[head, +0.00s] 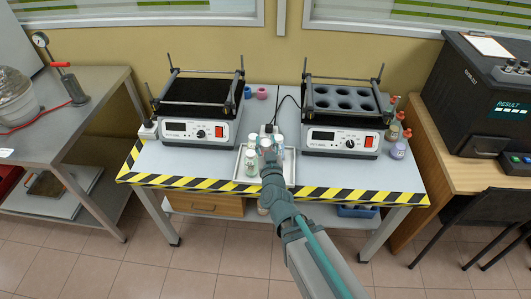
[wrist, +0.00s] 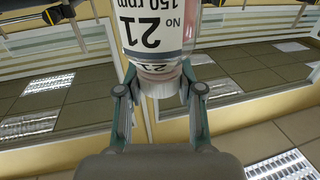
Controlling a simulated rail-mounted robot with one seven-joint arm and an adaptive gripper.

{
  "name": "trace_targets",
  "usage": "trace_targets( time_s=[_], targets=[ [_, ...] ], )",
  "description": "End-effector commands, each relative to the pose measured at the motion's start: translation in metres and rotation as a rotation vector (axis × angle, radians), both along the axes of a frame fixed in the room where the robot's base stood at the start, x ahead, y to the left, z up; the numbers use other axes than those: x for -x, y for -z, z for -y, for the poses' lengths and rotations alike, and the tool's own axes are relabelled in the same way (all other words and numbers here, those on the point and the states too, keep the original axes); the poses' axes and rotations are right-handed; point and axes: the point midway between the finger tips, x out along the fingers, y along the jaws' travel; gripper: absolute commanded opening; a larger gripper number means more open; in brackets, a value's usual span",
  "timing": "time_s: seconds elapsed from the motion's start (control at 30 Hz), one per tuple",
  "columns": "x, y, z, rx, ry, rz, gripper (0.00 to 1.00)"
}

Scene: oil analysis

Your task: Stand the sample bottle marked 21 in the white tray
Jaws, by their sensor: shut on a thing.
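The sample bottle marked 21 (wrist: 155,30) is clear, with a white label reading "No 21" and "150 rpm" and a white cap. My gripper (wrist: 160,90) is shut on it at the cap end in the wrist view. In the head view my gripper (head: 268,150) is over the white tray (head: 240,176) at the table's front middle, and my arm hides part of the tray. Small white-capped bottles (head: 251,161) show at the tray. I cannot tell from the head view whether the held bottle touches the tray floor.
A hotplate shaker (head: 197,132) stands left of the tray and another with round holes (head: 343,140) stands right. Several coloured-cap bottles (head: 399,148) line the right edge. Striped tape (head: 340,196) marks the front edge.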

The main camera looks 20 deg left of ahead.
Motion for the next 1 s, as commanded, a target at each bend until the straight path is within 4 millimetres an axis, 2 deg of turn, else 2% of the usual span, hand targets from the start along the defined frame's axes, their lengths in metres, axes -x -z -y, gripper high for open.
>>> trace_targets(
  time_s=[0.03,0.23,0.47,0.7,1.0],
  targets=[
    [-0.002,0.008,-0.001,-0.004,0.001,0.003,0.0],
    [-0.009,0.011,-0.004,-0.004,-0.008,0.006,0.0],
    [-0.06,0.035,-0.024,-0.004,-0.008,0.005,0.0],
    [-0.079,0.064,-0.03,-0.002,-0.008,0.004,0.0],
    [-0.09,0.074,-0.034,-0.002,-0.009,0.004,0.0]
  ],
)
